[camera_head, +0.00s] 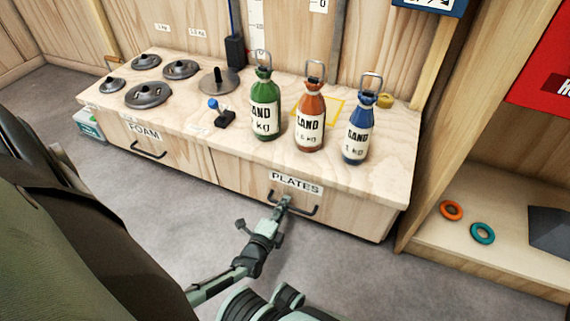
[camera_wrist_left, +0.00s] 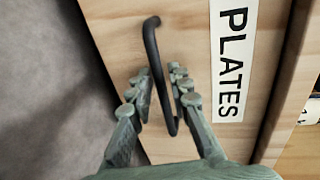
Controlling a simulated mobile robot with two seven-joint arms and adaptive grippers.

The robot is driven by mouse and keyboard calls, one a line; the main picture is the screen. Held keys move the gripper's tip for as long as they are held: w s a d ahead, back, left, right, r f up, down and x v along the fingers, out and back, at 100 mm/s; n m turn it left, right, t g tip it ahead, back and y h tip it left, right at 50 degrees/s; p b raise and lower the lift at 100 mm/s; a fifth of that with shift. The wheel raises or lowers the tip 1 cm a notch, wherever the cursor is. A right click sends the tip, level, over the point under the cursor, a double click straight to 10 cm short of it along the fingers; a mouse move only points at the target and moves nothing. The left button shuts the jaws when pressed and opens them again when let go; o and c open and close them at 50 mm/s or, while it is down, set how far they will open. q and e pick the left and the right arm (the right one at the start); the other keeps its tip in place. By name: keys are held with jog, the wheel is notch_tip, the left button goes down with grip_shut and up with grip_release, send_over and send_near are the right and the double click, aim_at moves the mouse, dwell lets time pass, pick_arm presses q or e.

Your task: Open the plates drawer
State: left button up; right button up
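The plates drawer (camera_head: 340,212) is at the right of the wooden bench front, under a "PLATES" label (camera_head: 296,183). Its front looks flush with the bench, so it appears closed. Its black bar handle (camera_head: 303,211) also shows in the left wrist view (camera_wrist_left: 152,45). My left gripper (camera_head: 285,200) is at the handle's left part in the head view. In the wrist view the left gripper's fingers (camera_wrist_left: 160,80) are apart, one on each side of the bar, with small gaps visible. Whether either finger touches the bar is unclear. My right gripper is not in view.
Green (camera_head: 265,112), orange (camera_head: 310,120) and blue (camera_head: 358,135) sand bottles stand on the bench top above the drawer. Dark metal discs sit at its left. The foam drawer (camera_head: 165,146) is to the left. A low shelf (camera_head: 460,250) stands at right. Grey floor in front is clear.

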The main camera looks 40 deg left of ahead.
pick_arm(q)
jog(key=shift+w, duration=0.35)
grip_shut()
